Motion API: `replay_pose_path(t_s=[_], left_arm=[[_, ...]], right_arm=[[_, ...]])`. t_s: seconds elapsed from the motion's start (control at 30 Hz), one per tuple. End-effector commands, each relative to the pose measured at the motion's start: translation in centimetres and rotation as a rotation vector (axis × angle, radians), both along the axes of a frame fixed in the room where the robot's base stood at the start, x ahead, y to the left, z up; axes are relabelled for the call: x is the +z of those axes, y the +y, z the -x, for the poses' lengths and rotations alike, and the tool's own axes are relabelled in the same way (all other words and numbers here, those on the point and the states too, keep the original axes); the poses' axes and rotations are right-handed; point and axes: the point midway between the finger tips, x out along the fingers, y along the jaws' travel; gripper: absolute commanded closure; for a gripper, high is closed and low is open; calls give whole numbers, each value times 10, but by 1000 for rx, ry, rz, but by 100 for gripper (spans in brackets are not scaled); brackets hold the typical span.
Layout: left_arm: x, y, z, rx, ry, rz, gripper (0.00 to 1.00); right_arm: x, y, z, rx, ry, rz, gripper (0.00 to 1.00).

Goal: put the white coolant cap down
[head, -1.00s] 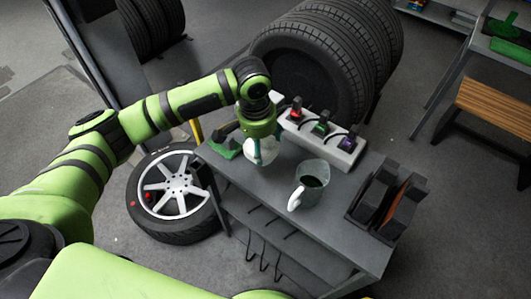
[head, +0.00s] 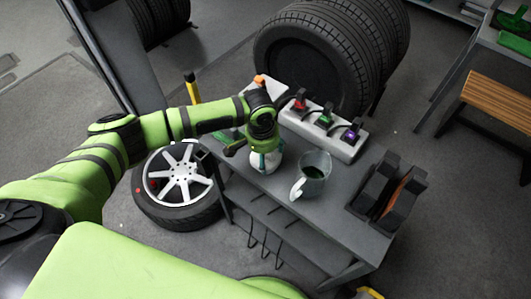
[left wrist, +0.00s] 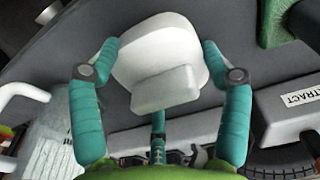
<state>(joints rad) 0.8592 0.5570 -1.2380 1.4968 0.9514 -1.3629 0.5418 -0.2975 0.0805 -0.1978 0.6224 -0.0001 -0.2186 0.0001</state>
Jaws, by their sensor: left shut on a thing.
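In the head view the left gripper (head: 266,160) points down over the left part of the grey bench (head: 300,215). Only a pale bit of the cap shows there, and I cannot tell whether it touches the bench top. My right gripper is not in view.
A white block (head: 335,143) with red, green and purple items lies along the bench's back edge. A dark holder (head: 390,188) stands at the right end. A wheel (head: 178,185) lies left of the bench, and large tyres (head: 330,55) stand behind. Bench space is bare in front of the jug.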

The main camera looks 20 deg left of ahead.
Motion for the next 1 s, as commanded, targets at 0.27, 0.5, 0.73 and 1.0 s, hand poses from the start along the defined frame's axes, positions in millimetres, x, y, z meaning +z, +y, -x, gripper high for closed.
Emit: replay_pose_path(t_s=[0.27,0.5,0.73,1.0], left_arm=[[-2,0,0,0,0,0,0],[0,0,0,0,0,0,0],[26,1,1,-2,-4,2,0],[84,4,6,0,-4,1,0]], right_arm=[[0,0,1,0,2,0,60],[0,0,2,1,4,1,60],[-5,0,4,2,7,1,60],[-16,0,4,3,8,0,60]])
